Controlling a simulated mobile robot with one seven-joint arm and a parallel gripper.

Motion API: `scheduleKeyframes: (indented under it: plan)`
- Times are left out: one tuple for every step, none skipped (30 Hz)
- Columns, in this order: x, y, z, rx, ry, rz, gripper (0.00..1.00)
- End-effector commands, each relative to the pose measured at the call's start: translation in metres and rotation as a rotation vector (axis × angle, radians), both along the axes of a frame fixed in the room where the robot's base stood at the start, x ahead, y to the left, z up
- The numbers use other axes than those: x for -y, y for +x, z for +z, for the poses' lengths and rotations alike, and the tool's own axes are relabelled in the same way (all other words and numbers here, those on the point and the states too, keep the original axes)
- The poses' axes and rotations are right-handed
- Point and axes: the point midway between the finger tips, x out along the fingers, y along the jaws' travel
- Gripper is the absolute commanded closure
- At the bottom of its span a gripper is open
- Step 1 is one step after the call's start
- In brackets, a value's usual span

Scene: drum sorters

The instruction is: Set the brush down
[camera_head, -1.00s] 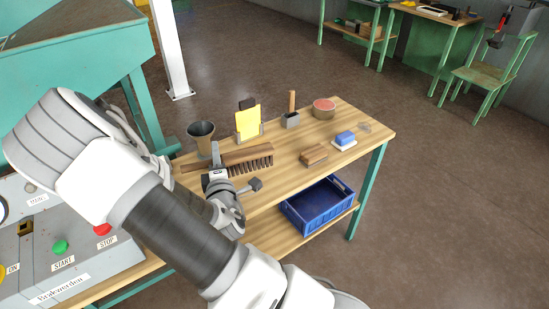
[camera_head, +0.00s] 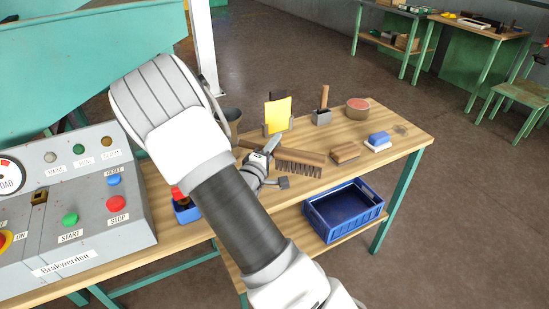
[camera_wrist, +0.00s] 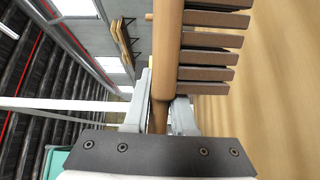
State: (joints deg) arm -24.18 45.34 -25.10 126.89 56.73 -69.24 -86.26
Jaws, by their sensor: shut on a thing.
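The brush has a brown wooden back (camera_head: 298,155) and a row of dark bristle tufts. In the head view it is at the middle of the wooden workbench (camera_head: 345,122), with bristles toward the front. My gripper (camera_head: 268,156) is shut on its handle at the left end. In the wrist view, the brush (camera_wrist: 168,50) extends away from my gripper (camera_wrist: 160,108), its handle between the two fingers. The bristles point right, toward the bench top. I cannot tell whether they touch it. My forearm hides part of the bench.
A brown block (camera_head: 345,153) lies close to the brush's right end. A blue sponge-like block (camera_head: 378,138), yellow card (camera_head: 278,115), grey holder (camera_head: 321,118) and round tin (camera_head: 358,109) stand around. A blue crate (camera_head: 345,209) is below. A control panel (camera_head: 75,195) stands left.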

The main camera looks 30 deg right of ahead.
Motion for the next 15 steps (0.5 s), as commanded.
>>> scheduleKeyframes:
  plan:
    - [0.002, 0.008, -0.006, 0.002, -0.002, -0.001, 1.00]
    - [0.002, 0.011, -0.008, 0.001, -0.003, -0.001, 1.00]
    - [0.003, 0.015, -0.010, 0.001, -0.003, -0.001, 1.00]
    - [0.003, 0.017, -0.011, 0.001, -0.002, -0.001, 1.00]
    - [0.003, 0.019, -0.011, 0.001, -0.002, 0.000, 1.00]
    - [0.003, 0.020, -0.012, 0.001, -0.002, 0.000, 1.00]
    - [0.003, 0.021, -0.013, 0.001, -0.001, 0.000, 1.00]
    - [0.003, 0.021, -0.015, 0.000, -0.001, 0.001, 1.00]
    - [0.003, 0.021, -0.019, -0.001, -0.002, 0.001, 1.00]
    - [0.003, 0.021, -0.023, -0.001, -0.002, 0.001, 1.00]
    - [0.003, 0.021, -0.028, -0.002, -0.002, 0.001, 1.00]
    - [0.004, 0.020, -0.034, -0.003, -0.003, 0.000, 1.00]
    - [0.004, 0.020, -0.039, -0.002, -0.002, -0.001, 1.00]
    - [0.004, 0.020, -0.044, -0.002, -0.002, -0.001, 1.00]
    - [0.004, 0.020, -0.049, -0.002, -0.002, 0.000, 1.00]
